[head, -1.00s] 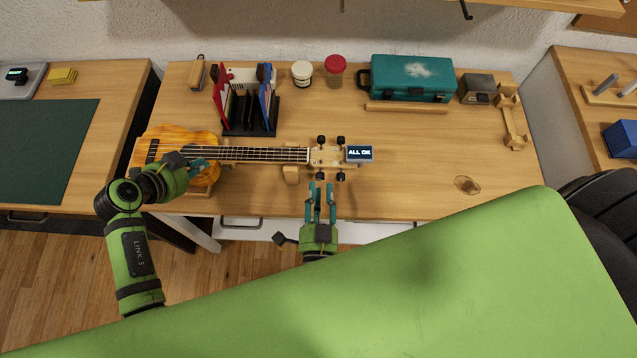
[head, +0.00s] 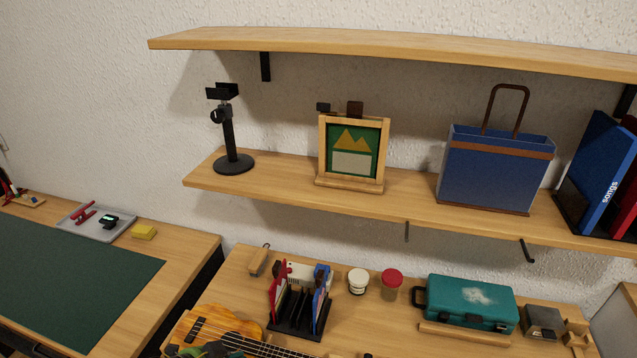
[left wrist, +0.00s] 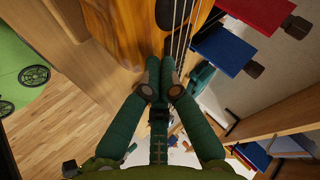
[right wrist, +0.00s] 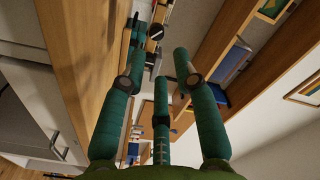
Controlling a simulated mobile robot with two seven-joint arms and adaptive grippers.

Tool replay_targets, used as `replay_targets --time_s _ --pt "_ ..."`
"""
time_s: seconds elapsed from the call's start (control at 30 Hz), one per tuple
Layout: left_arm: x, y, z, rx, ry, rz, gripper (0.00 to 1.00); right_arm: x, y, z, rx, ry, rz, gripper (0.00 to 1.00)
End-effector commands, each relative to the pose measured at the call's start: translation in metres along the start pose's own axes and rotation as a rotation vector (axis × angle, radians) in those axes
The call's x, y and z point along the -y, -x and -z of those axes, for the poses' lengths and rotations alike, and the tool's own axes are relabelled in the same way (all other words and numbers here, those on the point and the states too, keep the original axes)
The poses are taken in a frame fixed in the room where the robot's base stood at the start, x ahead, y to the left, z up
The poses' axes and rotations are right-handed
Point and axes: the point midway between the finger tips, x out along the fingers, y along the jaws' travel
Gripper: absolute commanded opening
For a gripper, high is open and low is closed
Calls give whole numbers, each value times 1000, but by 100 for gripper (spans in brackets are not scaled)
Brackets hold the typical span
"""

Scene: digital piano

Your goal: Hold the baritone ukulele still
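The ukulele (head: 222,322) has an orange-brown wooden body. It lies on the desk at the bottom edge of the head view, which cuts off much of it and its headstock. In the left wrist view its body (left wrist: 115,25) and strings fill the top middle. My left gripper (left wrist: 160,76) has its fingertips close together at the body beside the strings; whether they press on it I cannot tell. My right gripper (right wrist: 158,40) is open, with its fingers apart. Small dark parts, perhaps tuning pegs, show beyond its fingertips. The right gripper is outside the head view.
A black rack (head: 288,318) with upright folders stands just behind the ukulele. A teal case (head: 470,303), a white jar (head: 358,281) and a red-lidded jar (head: 391,283) stand farther right. A wall shelf (head: 280,190) above holds a black stand, a picture and a blue bag.

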Motion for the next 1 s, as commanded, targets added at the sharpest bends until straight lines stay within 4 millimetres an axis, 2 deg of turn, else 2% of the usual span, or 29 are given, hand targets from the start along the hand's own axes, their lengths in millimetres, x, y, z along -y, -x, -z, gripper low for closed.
replay_targets --time_s 0.8,1.0 --pt "23 31 22 0 -1 2 0 35 0 40 0 0 0 30" --pt "25 33 24 0 -1 3 0 37 0 44 0 0 0 30"
